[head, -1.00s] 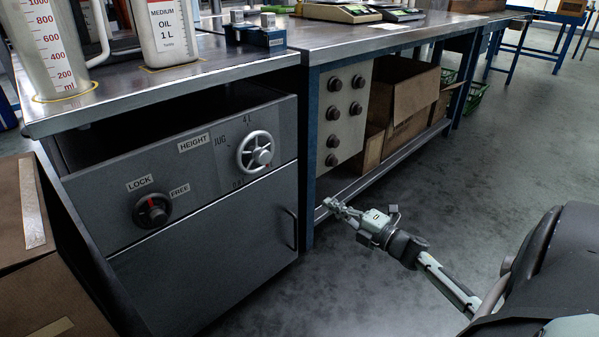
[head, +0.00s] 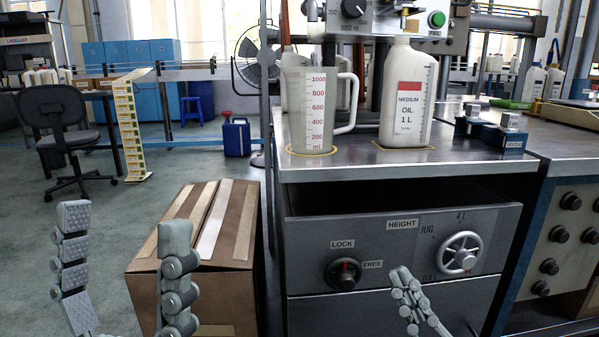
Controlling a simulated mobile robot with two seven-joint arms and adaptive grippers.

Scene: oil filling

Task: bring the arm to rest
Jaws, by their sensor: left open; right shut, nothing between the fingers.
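My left gripper (head: 125,225) stands at the lower left with its two grey padded fingers wide apart and nothing between them. Its right finger covers part of the cardboard box in the picture. My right gripper (head: 402,275) is at the bottom centre, with its fingers closed together and empty. It shows in front of the grey cabinet (head: 340,308), below and between the LOCK knob (head: 344,273) and the HEIGHT handwheel (head: 460,254). I cannot tell if it touches the cabinet. The rest of both arms is out of view.
A measuring jug (head: 308,115) and a white oil bottle (head: 406,95) stand on the metal bench (head: 430,168). A blue block fixture (head: 490,135) sits to their right. A taped cardboard box (head: 215,225) stands left of the cabinet. Open floor lies further left, around a black chair (head: 62,120).

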